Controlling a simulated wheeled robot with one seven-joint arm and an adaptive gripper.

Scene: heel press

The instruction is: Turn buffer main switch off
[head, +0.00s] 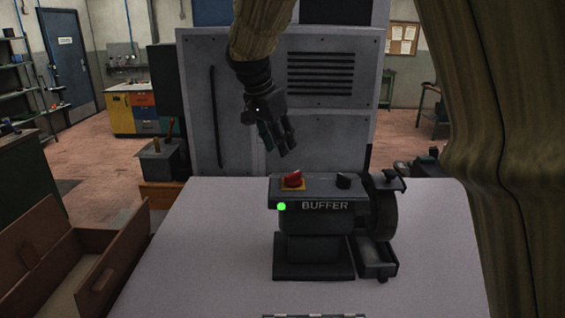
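The buffer (310,226) is a dark machine labelled BUFFER on the light table. A red switch on a yellow plate (292,180) sits on its top left. A small black knob (343,181) sits on the top to its right. A green light (281,206) glows on the front face. The buffer's wheel (384,210) is on its right side. My gripper (284,150) hangs above and behind the red switch, pointing down, apart from the buffer. Its fingers are dark and small, and I cannot tell whether they are open or shut.
The light table (200,250) is mostly clear left of the buffer. A grey cabinet (230,110) stands close behind the table. An open wooden drawer or box (60,255) is at the lower left. My arm's sleeve covers the right side.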

